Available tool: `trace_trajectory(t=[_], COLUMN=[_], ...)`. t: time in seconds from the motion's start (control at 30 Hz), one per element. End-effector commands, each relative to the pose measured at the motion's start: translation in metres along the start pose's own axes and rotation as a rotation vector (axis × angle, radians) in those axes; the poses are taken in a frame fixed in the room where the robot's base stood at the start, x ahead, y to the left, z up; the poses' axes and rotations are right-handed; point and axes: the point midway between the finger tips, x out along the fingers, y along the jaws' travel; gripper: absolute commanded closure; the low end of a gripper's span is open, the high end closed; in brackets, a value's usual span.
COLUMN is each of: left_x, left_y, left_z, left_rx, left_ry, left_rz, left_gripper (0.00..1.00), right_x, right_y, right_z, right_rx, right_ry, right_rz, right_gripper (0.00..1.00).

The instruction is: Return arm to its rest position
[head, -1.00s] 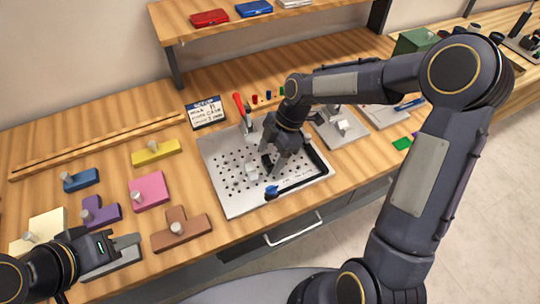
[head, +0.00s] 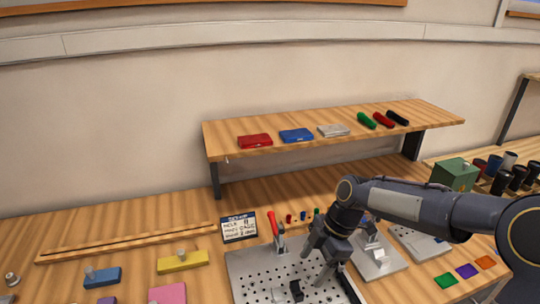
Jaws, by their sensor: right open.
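My right gripper (head: 318,262) is dark grey, open and pointing down over the perforated metal plate (head: 255,265). Nothing shows between its fingers. My right arm reaches in from the right edge, bent at the elbow, with the wrist over the plate. A small dark piece (head: 296,290) and a pale block (head: 279,295) sit on the plate, left of the fingers and apart from them. My left gripper is outside the view.
A red-handled clamp (head: 275,235) stands at the plate's back edge, close left of my wrist. A setup card (head: 238,227) stands behind the plate. A raised shelf (head: 335,139) spans the back. A grey fixture (head: 378,258) and green box (head: 455,175) are right.

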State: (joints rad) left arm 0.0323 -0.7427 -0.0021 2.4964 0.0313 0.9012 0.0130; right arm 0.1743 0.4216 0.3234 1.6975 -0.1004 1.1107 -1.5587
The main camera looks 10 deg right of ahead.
Motion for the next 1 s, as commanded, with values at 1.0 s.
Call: trace_trajectory(t=[1.0], left_x=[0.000], left_y=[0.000], left_z=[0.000], left_rx=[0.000], left_ry=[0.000], left_rz=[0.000], left_gripper=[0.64], right_x=[-0.049], right_y=[-0.220], right_z=[-0.001], right_rx=[1.737], right_ry=[0.413], right_rz=[0.489], right_gripper=[0.34])
